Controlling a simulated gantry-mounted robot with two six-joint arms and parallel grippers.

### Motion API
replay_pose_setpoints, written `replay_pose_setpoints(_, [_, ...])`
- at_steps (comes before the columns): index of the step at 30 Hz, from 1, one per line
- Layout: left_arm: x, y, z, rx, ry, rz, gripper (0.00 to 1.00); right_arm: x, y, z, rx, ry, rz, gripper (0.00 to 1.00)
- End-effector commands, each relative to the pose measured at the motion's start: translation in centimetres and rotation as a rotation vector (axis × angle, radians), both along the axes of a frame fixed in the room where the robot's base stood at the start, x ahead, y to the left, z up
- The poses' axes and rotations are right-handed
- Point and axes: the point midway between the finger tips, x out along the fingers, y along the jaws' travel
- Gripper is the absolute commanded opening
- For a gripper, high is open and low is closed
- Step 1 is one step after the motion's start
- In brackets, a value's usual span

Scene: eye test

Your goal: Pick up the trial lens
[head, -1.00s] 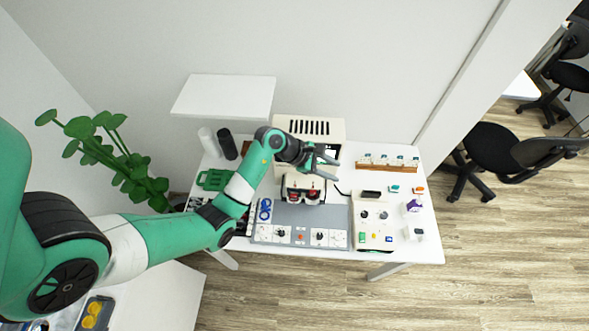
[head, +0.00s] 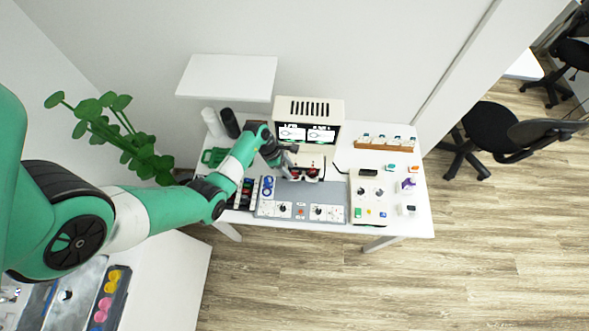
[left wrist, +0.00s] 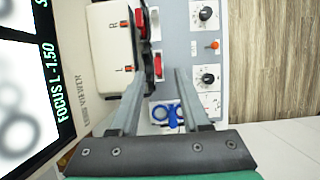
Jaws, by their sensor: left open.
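Blue ring-shaped pieces (head: 267,182) lie on a white patch at the left end of the grey panel. They also show in the left wrist view (left wrist: 167,114), low between my fingers. Two red-rimmed round parts (head: 304,173) sit at the front of a white device marked R and L; they show at the top of the left wrist view (left wrist: 140,24). I cannot tell for certain which piece is the trial lens. My left gripper (head: 288,166) is open and empty, above the table by the device's left side, its fingers (left wrist: 160,76) apart. My right gripper is out of view.
A machine (head: 309,109) with a lit screen stands behind. The grey panel (head: 249,210) carries knobs. A cream control box (head: 367,200) stands right of it, with small coloured blocks beyond. A wooden rack (head: 372,146) holds several small pieces. A green basket (head: 214,157) stands left.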

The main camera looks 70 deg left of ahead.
Motion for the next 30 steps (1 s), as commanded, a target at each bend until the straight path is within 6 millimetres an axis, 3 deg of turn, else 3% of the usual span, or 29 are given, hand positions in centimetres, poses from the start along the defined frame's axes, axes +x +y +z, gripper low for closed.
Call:
replay_pose_setpoints(7, [1.7, -0.6, -4.0, -0.002, 0.002, -0.002, 0.46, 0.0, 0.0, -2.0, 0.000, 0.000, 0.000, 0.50])
replay_pose_setpoints(16, [2.0, -0.7, -4.4, 0.000, -0.001, 0.000, 0.46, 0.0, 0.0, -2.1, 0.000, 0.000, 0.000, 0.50])
replay_pose_setpoints(24, [2.0, -0.7, -4.4, 0.000, 0.000, 0.000, 0.00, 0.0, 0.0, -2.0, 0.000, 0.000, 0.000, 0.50])
replay_pose_setpoints(30, [2.0, -0.7, -4.4, 0.000, 0.000, 0.000, 0.00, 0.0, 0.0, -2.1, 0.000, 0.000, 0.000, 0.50])
